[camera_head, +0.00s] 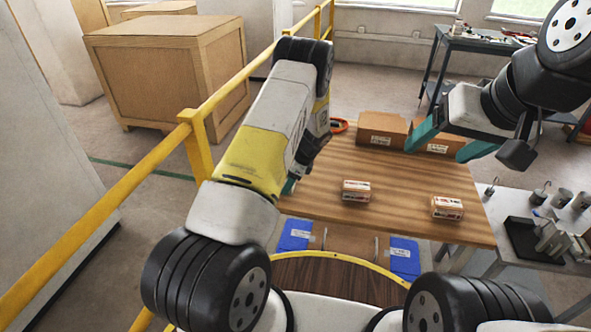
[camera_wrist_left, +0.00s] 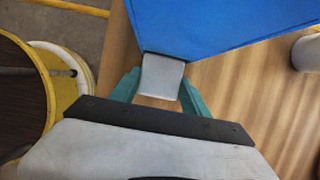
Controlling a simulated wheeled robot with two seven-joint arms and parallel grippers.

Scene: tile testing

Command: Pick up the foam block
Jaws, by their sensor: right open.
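In the left wrist view, a light grey block (camera_wrist_left: 161,76), which may be the foam block, lies between the teal fingertips of my left gripper (camera_wrist_left: 160,80). The fingers stand apart at its two sides; I cannot tell whether they press on it. A blue surface (camera_wrist_left: 215,28) adjoins its far edge. In the head view my left arm hides the block, and only a bit of my left gripper (camera_head: 289,186) shows at the table's left edge. My right gripper (camera_head: 434,154) is open and empty, above the table's back right part.
Two small labelled packs (camera_head: 356,190) (camera_head: 447,207) sit on the wooden table (camera_head: 400,180). Brown boxes (camera_head: 381,128) stand at its back. Blue bins (camera_head: 295,234) (camera_head: 405,257) are below its front edge. A grey side table (camera_head: 500,205) holds weights at right. A yellow rail (camera_head: 150,165) runs at left.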

